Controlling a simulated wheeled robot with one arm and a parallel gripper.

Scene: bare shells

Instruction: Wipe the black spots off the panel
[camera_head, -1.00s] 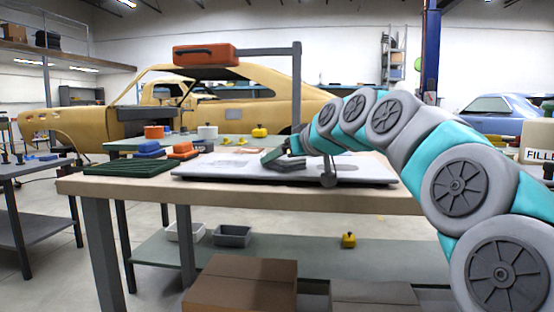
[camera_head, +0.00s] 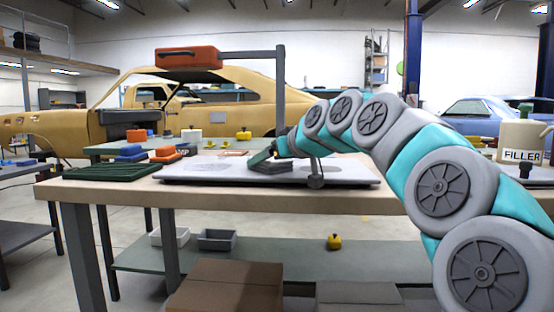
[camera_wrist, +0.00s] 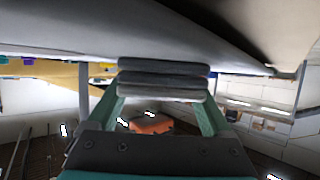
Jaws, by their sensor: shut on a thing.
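A pale flat panel (camera_head: 190,172) lies on the workbench. A faint grey patch shows on its left half, and another patch lies right of my gripper. Separate black spots are too small to make out. The pad seems to touch the panel. In the wrist view, the green fingers of my gripper (camera_wrist: 158,95) hold the pad (camera_wrist: 163,78) from both sides, against the pale panel surface (camera_wrist: 60,38). The pad hides the panel beneath it.
A grey post (camera_head: 280,90) with an arm holding an orange box (camera_head: 188,57) rises behind. A filler jug (camera_head: 520,138) stands right.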

